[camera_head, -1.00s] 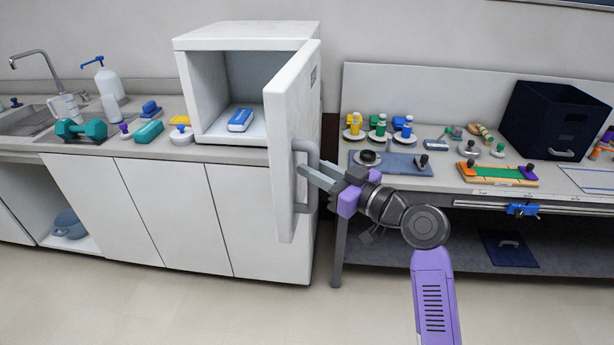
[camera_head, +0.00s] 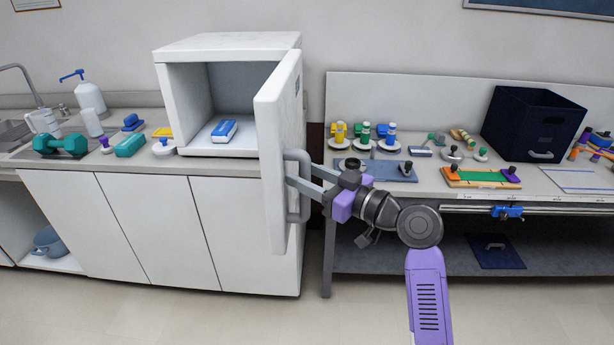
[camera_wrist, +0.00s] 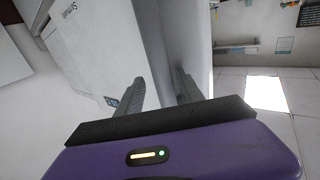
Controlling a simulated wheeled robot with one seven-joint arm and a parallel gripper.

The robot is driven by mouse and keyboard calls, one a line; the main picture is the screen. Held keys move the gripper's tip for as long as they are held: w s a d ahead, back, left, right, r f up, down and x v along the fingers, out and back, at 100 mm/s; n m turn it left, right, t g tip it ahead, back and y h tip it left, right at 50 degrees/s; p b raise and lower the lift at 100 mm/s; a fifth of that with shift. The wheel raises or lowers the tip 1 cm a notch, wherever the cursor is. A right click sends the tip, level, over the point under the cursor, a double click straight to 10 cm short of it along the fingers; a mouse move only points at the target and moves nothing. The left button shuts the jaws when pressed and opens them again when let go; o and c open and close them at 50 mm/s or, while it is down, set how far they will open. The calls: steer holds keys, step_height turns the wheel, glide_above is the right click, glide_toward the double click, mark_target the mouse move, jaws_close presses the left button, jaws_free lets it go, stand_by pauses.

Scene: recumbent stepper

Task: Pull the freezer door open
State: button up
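The white freezer (camera_head: 225,42) stands on the counter, and its inside shows. Its door (camera_head: 276,150) is swung out toward me, hinged on the right. A grey bar handle (camera_head: 303,212) is on the door's right-hand face. My gripper (camera_head: 291,173) is at this handle, coming from the right, with its fingers spread apart and overlapping the bar in the head view. In the wrist view my gripper (camera_wrist: 161,92) also shows its two fingers apart, close to pale surfaces. Whether either finger touches the handle cannot be told.
A blue-and-white item (camera_head: 224,131) lies inside the freezer. A teal dumbbell (camera_head: 62,146) and soap bottle (camera_head: 90,97) stand on the left counter. Floor in front is clear.

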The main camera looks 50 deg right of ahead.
steer(key=shift+s, duration=0.1)
steer(key=s+b, duration=0.1)
steer(key=s, duration=0.6)
steer(key=shift+s+d+b, duration=0.25)
steer(key=shift+s+b, duration=0.1)
steer(key=shift+b, duration=0.05)
